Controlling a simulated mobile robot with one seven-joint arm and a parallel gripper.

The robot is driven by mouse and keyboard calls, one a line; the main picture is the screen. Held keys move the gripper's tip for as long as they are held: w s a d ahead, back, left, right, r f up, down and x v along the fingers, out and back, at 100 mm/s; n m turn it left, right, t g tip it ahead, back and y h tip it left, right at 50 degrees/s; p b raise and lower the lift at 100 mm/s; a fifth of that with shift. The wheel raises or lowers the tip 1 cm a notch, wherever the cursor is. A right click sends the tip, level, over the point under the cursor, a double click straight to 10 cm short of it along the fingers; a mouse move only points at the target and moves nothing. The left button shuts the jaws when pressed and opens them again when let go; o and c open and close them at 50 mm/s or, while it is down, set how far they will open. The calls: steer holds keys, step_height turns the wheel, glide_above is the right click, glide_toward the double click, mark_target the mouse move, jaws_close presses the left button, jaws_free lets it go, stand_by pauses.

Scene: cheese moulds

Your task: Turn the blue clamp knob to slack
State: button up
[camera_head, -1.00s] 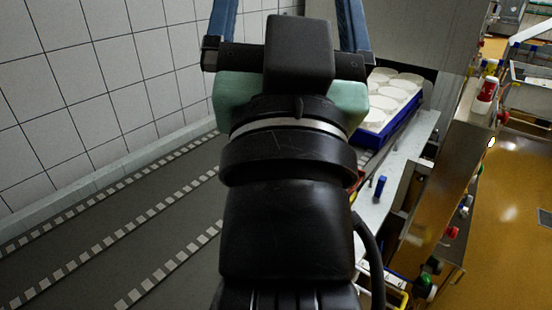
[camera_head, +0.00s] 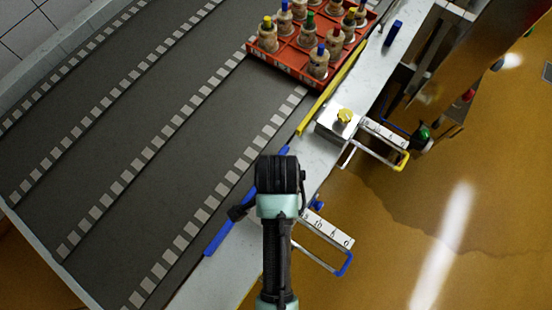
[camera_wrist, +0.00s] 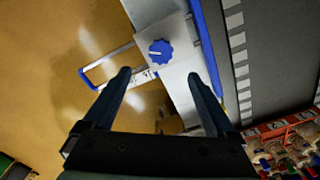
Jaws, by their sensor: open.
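The blue clamp knob (camera_wrist: 160,51), with a scalloped edge and a pale mark on its face, sits on a metal block (camera_wrist: 180,65) in the wrist view. In the head view only a bit of the blue knob (camera_head: 318,203) shows beside my arm. My gripper (camera_wrist: 161,75) is open and empty, its two fingers apart. In the wrist view the knob appears between and beyond the fingertips; nothing shows contact. A numbered scale (camera_head: 326,230) and a blue-ended loop (camera_head: 345,264) stick out beside the knob.
A blue guide rail (camera_head: 218,236) runs along the belt (camera_head: 125,130). A second clamp with a yellow knob (camera_head: 344,115) and a yellow rail (camera_head: 330,88) lies farther up. A red crate (camera_head: 282,67) holds several bottles with coloured caps. Open orange floor lies right.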

step_height(320, 180, down, 11)
steer(key=shift+w, duration=0.1)
stand_by(0.3)
steer(key=c, duration=1.4)
